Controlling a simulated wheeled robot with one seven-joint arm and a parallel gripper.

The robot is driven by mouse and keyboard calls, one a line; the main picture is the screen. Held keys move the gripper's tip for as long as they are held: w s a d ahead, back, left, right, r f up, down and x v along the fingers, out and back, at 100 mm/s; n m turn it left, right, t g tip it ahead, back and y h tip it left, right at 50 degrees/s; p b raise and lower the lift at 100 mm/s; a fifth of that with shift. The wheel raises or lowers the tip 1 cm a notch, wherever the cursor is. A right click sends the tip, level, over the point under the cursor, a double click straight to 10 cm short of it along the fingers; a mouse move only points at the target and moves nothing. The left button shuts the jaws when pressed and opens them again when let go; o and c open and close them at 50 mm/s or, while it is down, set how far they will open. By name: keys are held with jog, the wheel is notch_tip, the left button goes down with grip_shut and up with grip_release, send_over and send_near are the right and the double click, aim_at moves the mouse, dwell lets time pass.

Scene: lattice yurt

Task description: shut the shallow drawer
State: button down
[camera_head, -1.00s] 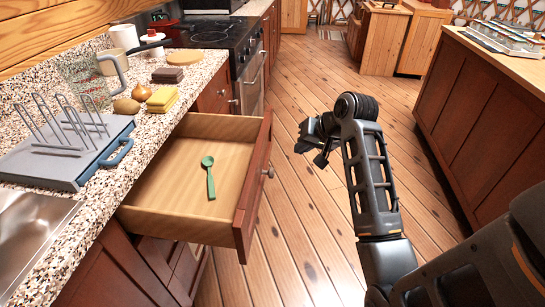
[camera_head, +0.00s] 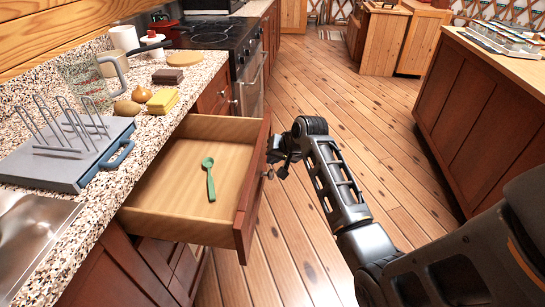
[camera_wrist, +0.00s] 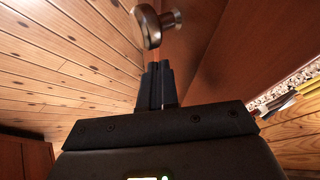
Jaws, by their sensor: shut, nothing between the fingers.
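The shallow drawer (camera_head: 184,215) is pulled well out from under the counter, with a green spoon (camera_head: 209,178) lying in it. Its reddish wood front (camera_head: 252,195) faces right and carries a round metal knob (camera_head: 269,174). My gripper (camera_head: 271,157) is at the outer side of the drawer front, close to the knob. In the wrist view, the shut, empty fingers (camera_wrist: 158,82) point toward the drawer front, with the knob (camera_wrist: 156,24) just beyond their tips. I cannot tell whether the fingers touch the front.
The speckled counter (camera_head: 150,125) holds a dish rack (camera_head: 70,150), a yellow sponge stack (camera_head: 162,101) and a glass jug (camera_head: 85,84). A stove (camera_head: 225,40) stands farther back. An island (camera_head: 490,110) is at the right, with clear wooden floor (camera_head: 340,85) between.

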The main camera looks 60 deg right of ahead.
jog(key=shift+w+a, duration=0.1)
jog(key=shift+w, duration=0.05)
jog(key=w+a+b, duration=0.1)
jog(key=w+a, duration=0.2)
jog(key=w, duration=0.5)
jog(key=w+a+b, duration=0.1)
jog(key=w+a, duration=0.2)
jog(key=w, duration=0.6)
jog(key=w+a+b, duration=0.2)
jog(key=w+a, duration=0.1)
jog(key=w, duration=0.5)
jog(key=shift+w+a, duration=0.1)
jog(key=shift+w, duration=0.05)
